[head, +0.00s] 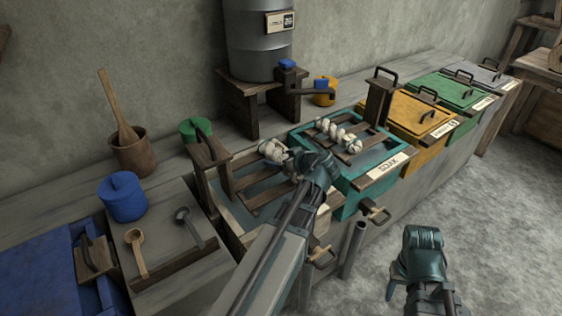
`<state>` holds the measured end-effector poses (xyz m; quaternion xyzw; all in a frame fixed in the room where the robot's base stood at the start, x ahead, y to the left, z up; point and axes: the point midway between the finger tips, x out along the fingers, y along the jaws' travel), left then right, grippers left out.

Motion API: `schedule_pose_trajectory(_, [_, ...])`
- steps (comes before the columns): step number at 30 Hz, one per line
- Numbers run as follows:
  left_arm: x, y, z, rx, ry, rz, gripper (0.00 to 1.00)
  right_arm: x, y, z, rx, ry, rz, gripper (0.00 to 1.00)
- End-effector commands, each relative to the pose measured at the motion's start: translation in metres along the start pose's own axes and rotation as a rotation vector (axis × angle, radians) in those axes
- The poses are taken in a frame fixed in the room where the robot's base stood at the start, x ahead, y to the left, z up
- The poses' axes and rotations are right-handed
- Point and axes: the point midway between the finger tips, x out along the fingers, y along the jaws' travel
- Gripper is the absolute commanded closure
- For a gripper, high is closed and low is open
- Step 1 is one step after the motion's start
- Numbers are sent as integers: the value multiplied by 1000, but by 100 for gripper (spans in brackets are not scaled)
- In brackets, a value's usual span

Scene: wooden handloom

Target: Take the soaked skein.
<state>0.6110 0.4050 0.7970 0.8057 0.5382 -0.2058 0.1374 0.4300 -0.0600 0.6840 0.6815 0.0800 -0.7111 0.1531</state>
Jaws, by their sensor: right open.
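A teal box labelled SOAK (348,200) stands open, with wooden slats across its top. A white, knotted skein (338,132) lies across these slats. A second white bundle (272,150) shows over the slatted wooden box to the left of it, right beside my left gripper (300,168). My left gripper is over the gap between the two boxes; its wrist hides its fingers, so I cannot tell if it touches or holds the bundle. My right gripper (398,282) is open, low over the floor in front of the bench, away from both bundles.
Yellow (405,118), green (448,92) and grey (482,75) lidded boxes stand to the right. A metal drum (258,50) on a wooden stand is behind. A blue jar (122,197) and ladles (137,250) are at left. The floor at right is clear.

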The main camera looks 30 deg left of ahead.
Motion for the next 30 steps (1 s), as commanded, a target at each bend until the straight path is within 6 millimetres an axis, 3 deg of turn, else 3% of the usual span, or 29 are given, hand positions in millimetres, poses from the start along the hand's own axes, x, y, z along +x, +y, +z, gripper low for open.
schedule_pose_trajectory(2, [0, 0, 0, 0, 0, 0, 16, 0, 0, 0, 0, 0, 0, 50])
schedule_pose_trajectory(15, [0, 0, 0, 0, 1, 0, 92, 0, 0, 0, 0, 0, 0, 50])
schedule_pose_trajectory(23, [-1, 0, -1, 0, 0, 0, 92, -2, 0, 0, 0, 0, 0, 50])
schedule_pose_trajectory(30, [-3, -2, -17, 0, 1, 2, 92, -16, 2, 1, 0, 0, 0, 50])
